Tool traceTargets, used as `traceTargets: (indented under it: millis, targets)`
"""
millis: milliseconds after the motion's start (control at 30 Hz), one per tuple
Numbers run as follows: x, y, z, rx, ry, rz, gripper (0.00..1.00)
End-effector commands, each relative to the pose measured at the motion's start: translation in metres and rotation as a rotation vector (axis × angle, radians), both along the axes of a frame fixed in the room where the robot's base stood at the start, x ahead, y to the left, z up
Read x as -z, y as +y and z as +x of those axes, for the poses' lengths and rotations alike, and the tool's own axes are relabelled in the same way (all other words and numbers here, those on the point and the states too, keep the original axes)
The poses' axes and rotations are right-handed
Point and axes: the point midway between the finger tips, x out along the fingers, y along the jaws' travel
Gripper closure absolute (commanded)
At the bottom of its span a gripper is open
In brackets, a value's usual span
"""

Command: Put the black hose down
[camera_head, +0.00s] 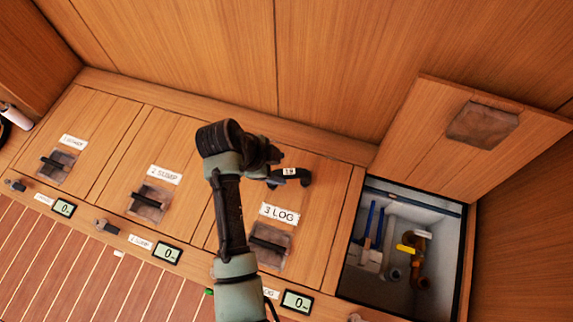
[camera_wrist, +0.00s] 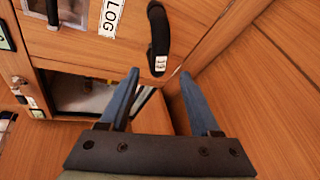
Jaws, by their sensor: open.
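The black hose (camera_head: 292,177) is a short curved piece with a white tag, and it lies on the wooden lid marked 3 LOG (camera_head: 316,205). In the wrist view the hose (camera_wrist: 156,35) shows just past the fingertips, its tagged end nearest to them. My gripper (camera_wrist: 159,72) is open, with its two blue fingers apart and nothing seen between them. In the head view my arm reaches over the lid and its wrist hides part of the gripper, close to the hose's left end. Whether a finger touches the hose I cannot tell.
An open compartment (camera_head: 373,277) at the right holds pipes and blue-handled tools, its lid (camera_head: 430,118) raised. Closed lids marked 2 SUMP (camera_head: 165,200) and another (camera_head: 95,135) lie to the left. Small displays (camera_head: 297,301) line the front edge. A wooden wall stands behind.

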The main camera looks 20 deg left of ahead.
Motion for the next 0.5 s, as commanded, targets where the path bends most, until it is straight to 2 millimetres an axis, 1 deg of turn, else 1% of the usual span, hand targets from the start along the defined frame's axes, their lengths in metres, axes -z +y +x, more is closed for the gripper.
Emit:
traceTargets:
  millis: [33, 200, 333, 500]
  targets:
    - [-0.013, 0.003, -0.003, -0.001, -0.003, 0.001, 0.36]
    - [-0.033, 0.010, -0.011, -0.001, -0.001, 0.000, 0.36]
    - [-0.039, 0.012, -0.014, 0.000, 0.001, 0.000, 0.36]
    - [-0.040, 0.013, -0.014, 0.000, 0.001, 0.000, 0.36]
